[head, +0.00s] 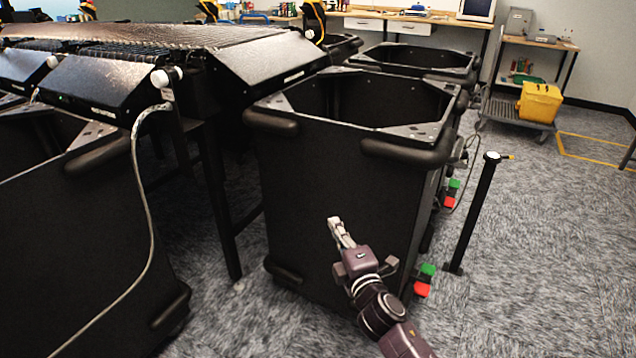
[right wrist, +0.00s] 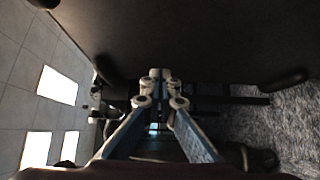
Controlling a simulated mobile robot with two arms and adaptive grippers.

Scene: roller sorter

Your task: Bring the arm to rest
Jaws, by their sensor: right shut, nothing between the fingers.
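My right gripper (head: 336,222) shows in the head view, reaching up from the bottom of the picture in front of a large black bin (head: 330,190). Its fingers are together with nothing between them. The right wrist view also shows the closed fingertips (right wrist: 160,80), with a dark surface filling the top of that picture. I cannot tell whether the gripper touches the bin. My left gripper does not show in the head view.
The black roller sorter (head: 150,75) stands at the left, with a hanging grey cable (head: 150,230). A black post (head: 475,215) stands right of the bin. A cart at the back right carries a yellow bucket (head: 540,103). Carpet (head: 540,270) at the right is clear.

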